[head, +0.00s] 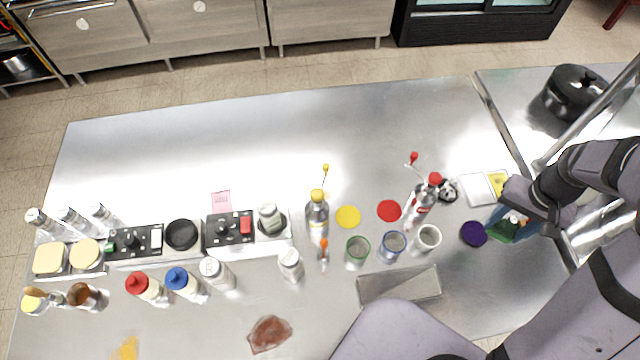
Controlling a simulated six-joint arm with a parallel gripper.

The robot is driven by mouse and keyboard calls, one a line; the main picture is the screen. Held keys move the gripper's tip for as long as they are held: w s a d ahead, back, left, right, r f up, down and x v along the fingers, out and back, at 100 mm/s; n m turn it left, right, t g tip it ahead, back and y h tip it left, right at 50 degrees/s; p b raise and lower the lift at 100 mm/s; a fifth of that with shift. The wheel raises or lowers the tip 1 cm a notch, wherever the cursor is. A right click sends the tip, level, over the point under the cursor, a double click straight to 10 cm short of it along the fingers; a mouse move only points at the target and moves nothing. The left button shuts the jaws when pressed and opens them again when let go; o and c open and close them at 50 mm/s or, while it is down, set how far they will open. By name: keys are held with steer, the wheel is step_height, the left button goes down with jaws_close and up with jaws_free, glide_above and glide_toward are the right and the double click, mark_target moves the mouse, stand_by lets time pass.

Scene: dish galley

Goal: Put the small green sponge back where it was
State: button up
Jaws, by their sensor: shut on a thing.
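A small dark green piece, which looks like the green sponge (502,232), shows at the right of the steel counter. My gripper (516,220) is over it, shut on it as far as I can see. The jaws and wrist hide part of the sponge, and I cannot tell whether it touches the counter. A blue patch shows beside it, partly hidden by my gripper. A yellow sponge-like piece (498,182) and a white square (476,189) lie just beyond.
A purple disc (473,234) lies left of my gripper. A white cup (428,238), blue glass (393,245), red-capped bottle (422,203) and steel tray (398,285) stand farther left. A black pot (574,92) is at the back right. The counter's back middle is clear.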

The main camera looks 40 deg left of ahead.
steer(key=w+a+r+n+b, duration=0.1)
steer(key=w+a+n+b, duration=0.15)
steer(key=a+n, duration=0.45)
steer(key=w+a+n+b, duration=0.1)
steer(key=w+a+n, duration=0.15)
steer(key=a, duration=0.85)
steer(key=w+a+r+n+b, duration=0.15)
steer(key=w+a+n, duration=0.3)
steer(key=a, duration=0.45)
steer(key=s+a+f+m+b, duration=0.1)
steer(key=s+a+f+b, duration=0.1)
steer(key=s+a, duration=1.85)
steer(key=shift+s+d+f+p, duration=0.25)
steer(key=shift+f+p, duration=0.35)
steer(key=shift+f, duration=1.05)
steer(key=shift+s+d+f+p, duration=0.25)
steer(key=shift+f+p, duration=0.4)
steer(key=shift+f, duration=0.95)
steer(key=shift+s+d+f+p, duration=0.25)
steer(key=shift+f+p, duration=0.35)
steer(key=shift+f, duration=1.05)
steer(key=shift+f, duration=0.1)
steer(key=shift+f, duration=0.1)
steer(key=o, duration=0.9)
